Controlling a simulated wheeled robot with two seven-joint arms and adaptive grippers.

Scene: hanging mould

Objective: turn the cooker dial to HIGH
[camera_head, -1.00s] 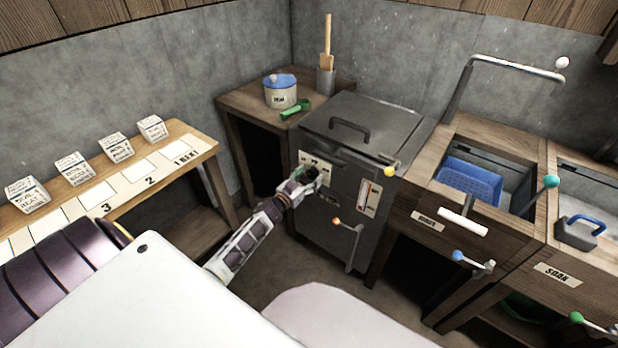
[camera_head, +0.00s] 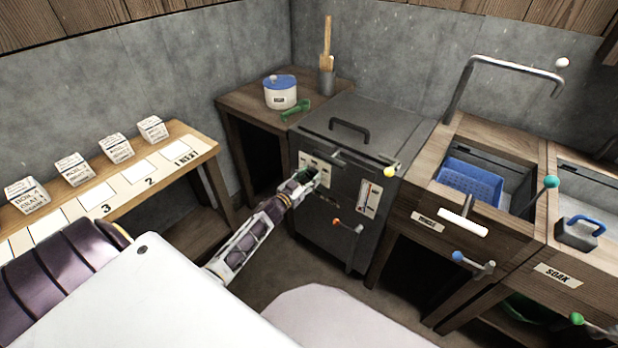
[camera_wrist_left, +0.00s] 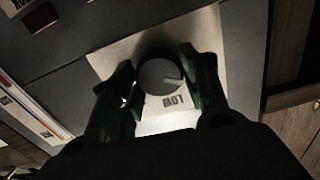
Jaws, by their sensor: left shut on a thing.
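The cooker (camera_head: 368,128) is a dark grey metal box with a lid handle on top, standing in the corner. A pale plate (camera_head: 316,160) with dark markings is on the upper left of its front. My left gripper (camera_head: 306,178) is at this plate and largely hides the dial in the head view. In the left wrist view the dark round dial (camera_wrist_left: 158,76) sits between the two dark green fingers of my left gripper (camera_wrist_left: 159,68), which is shut on it. The word LOW (camera_wrist_left: 165,102) shows upside down just below the dial. The dial's pale mark points to lower right.
A gauge (camera_head: 369,198) and an orange-tipped lever (camera_head: 346,226) are on the cooker's front. A yellow knob (camera_head: 390,172) sits at its top edge. A wooden table with a blue-lidded pot (camera_head: 280,95) stands left. A basin with a blue basket (camera_head: 470,183) stands right.

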